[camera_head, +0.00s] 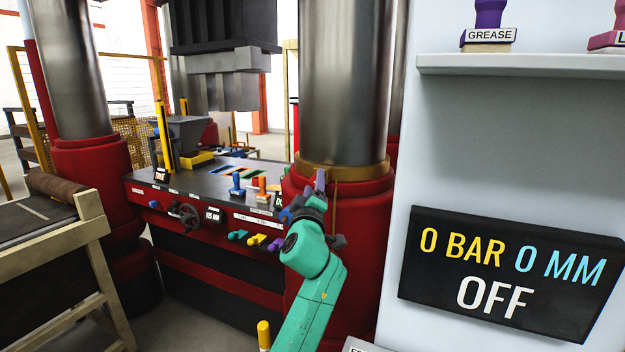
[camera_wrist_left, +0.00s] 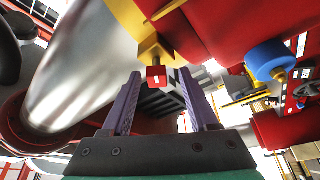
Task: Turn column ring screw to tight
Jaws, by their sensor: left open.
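The steel column (camera_head: 343,80) stands on a red base, with a brass ring (camera_head: 362,172) around its foot. My left gripper (camera_head: 312,190), on a teal arm, is at the left front of this ring. In the left wrist view its two purple fingers (camera_wrist_left: 160,80) are apart, with nothing held between them. A small red block on a brass lug (camera_wrist_left: 150,50) shows around the fingertips and looks like the ring screw. I cannot tell whether the fingers touch it. In the head view the gripper hides the screw. My right gripper is not in view.
Left of the column is a dark press table (camera_head: 205,178) with coloured handles and a handwheel (camera_head: 184,217). A wall panel (camera_head: 510,272) reads "0 BAR 0 MM OFF". A shelf (camera_head: 520,65) holds stamps, one labelled GREASE. A bench (camera_head: 60,240) stands at the left.

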